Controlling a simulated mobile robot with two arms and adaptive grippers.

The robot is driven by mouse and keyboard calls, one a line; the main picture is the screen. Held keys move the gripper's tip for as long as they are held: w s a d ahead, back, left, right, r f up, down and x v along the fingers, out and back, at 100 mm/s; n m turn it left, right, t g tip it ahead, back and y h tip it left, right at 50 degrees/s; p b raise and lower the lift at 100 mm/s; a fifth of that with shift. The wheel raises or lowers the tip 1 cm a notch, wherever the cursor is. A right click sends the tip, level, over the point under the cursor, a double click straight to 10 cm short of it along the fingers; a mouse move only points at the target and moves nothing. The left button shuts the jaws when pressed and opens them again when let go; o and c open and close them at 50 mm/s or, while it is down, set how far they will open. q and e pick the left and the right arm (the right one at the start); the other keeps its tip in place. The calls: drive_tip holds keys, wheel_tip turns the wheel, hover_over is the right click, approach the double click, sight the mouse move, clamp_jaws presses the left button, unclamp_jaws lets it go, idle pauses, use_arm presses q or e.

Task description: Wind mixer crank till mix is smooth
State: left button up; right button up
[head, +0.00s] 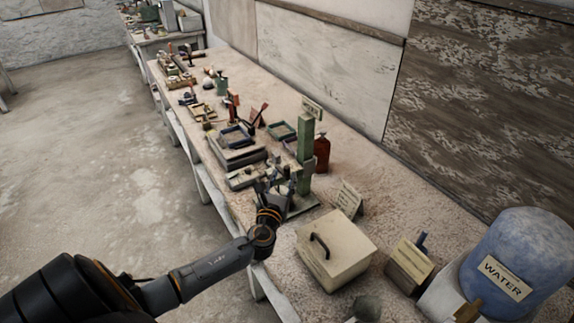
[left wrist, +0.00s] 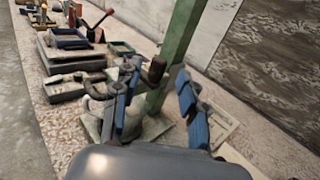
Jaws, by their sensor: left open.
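The mixer stand has a tall green post (head: 305,150) on a flat base at the table's front part. The post also shows in the left wrist view (left wrist: 180,45). A dark brown knob (left wrist: 157,68), which looks like the crank's handle, stands in front of the post. My left gripper (head: 271,187) is at the post's near left side. In the left wrist view its blue-padded fingers (left wrist: 157,76) are open, with the knob seen between their tips; I cannot tell whether they touch it. The mix is not visible. My right gripper is not in view.
A cream box with a dark handle (head: 335,248) stands just right of my left gripper. A blue water container (head: 518,255) is at the right. A red-brown bottle (head: 322,153) stands behind the post. Trays and tools crowd the table's far part. The floor at left is clear.

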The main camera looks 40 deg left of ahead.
sight(286, 170)
use_arm(q)
drive_tip(key=shift+x, duration=2.75)
clamp_jaws()
